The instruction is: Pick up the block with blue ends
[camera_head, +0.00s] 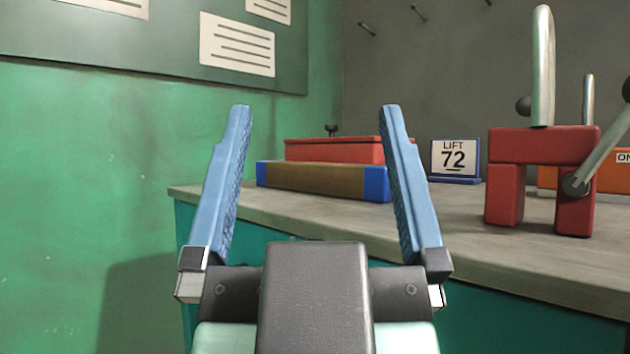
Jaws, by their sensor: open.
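The block with blue ends (322,179) lies flat on the grey counter, a long brown bar with a blue cap at each end. My gripper (312,108) is open and empty, with its two blue fingers spread wide. In the picture the block shows between the fingers, behind them. The right finger hides a little of the block's right end. The block appears beyond my gripper, not held; the exact distance is hard to tell.
A red box (334,150) stands right behind the block. A "LIFT 72" sign (455,160) stands to its right. A red arch-like stand (543,147) with metal rods and an orange object (613,172) occupy the counter's right. The counter (440,222) is clear in front of the block.

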